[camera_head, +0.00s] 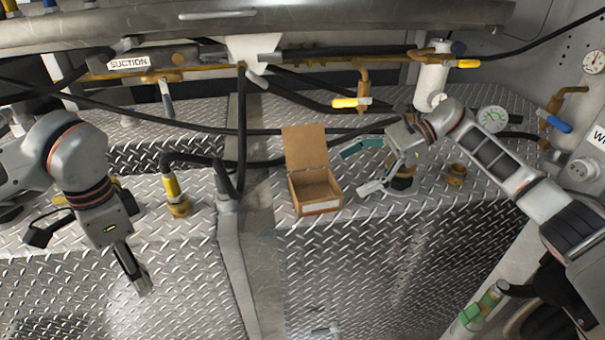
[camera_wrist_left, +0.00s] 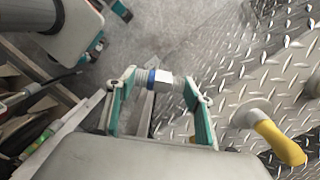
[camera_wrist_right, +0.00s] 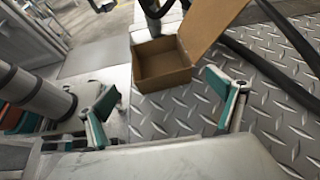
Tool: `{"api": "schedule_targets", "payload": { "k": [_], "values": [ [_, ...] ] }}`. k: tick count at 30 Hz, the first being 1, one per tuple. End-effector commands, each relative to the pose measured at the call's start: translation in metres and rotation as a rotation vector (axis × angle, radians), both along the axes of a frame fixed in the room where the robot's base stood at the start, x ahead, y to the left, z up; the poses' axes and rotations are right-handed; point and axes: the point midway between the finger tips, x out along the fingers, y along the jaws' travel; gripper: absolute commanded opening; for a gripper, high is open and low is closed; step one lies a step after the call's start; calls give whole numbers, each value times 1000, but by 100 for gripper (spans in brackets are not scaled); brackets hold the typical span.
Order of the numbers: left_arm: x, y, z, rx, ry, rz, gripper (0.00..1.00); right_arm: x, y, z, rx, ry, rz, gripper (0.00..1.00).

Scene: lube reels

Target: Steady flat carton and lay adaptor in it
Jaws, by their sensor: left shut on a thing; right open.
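The flat carton (camera_head: 316,208) is a small brown cardboard box on the diamond-plate deck, with its lid (camera_head: 305,147) standing up at the back. Its inside looks empty in the right wrist view (camera_wrist_right: 163,66). My right gripper (camera_head: 361,168) is open just right of the carton, its fingers spread and apart from it. My left gripper (camera_head: 138,280) is low at the left, in front of the deck's edge and well away from the carton. In the left wrist view it is shut on the adaptor (camera_wrist_left: 163,88), a silver threaded fitting with a blue ring, held between the fingertips.
Hoses and a pipe labelled SUCTION (camera_head: 128,62) run behind. The deck in front of the carton is clear.

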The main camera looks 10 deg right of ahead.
Motion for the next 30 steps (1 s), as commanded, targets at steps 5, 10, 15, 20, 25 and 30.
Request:
{"api": "schedule_targets", "payload": {
  "k": [5, 10, 15, 20, 25, 30],
  "values": [
    [1, 0, 15, 0, -15, 0, 27, 0, 17, -5, 1, -1, 2, 94],
    [1, 0, 28, 0, -26, 0, 27, 0, 37, -16, 2, -2, 1, 94],
    [1, 0, 25, 0, -24, 0, 27, 0, 56, -32, 1, 0, 1, 94],
    [1, 0, 11, 0, -11, 0, 27, -1, 72, -43, -1, 2, 1, 94],
    [0, 0, 6, 0, -6, 0, 27, 0, 81, -46, 0, 0, 1, 94],
    [0, 0, 5, 0, -5, 0, 27, 0, 84, -46, 1, 0, 0, 94]
  ]
}}
